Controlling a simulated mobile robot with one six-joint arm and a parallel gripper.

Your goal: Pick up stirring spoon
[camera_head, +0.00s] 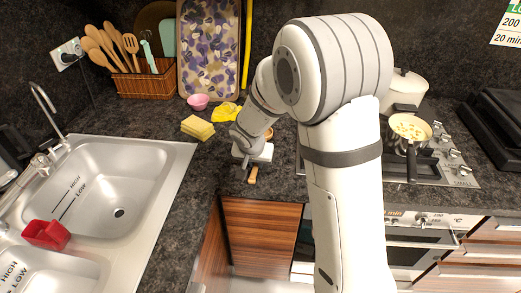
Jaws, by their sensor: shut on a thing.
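My gripper (253,158) is low over the dark counter, close to its front edge and right of the sink. It is shut on the stirring spoon. A short light-brown wooden end (253,174) of the spoon sticks out below the gripper toward the front edge. The middle of the spoon is hidden by the gripper and my arm. A small brown piece shows just behind the gripper; I cannot tell whether it belongs to the spoon.
Yellow sponges (198,128), a yellow cloth (227,112) and a pink bowl (198,102) lie left of my gripper. A basket (144,85) of wooden utensils stands at the back left. The sink (110,180) is left. A pan (410,130) and a white pot (406,90) are on the right.

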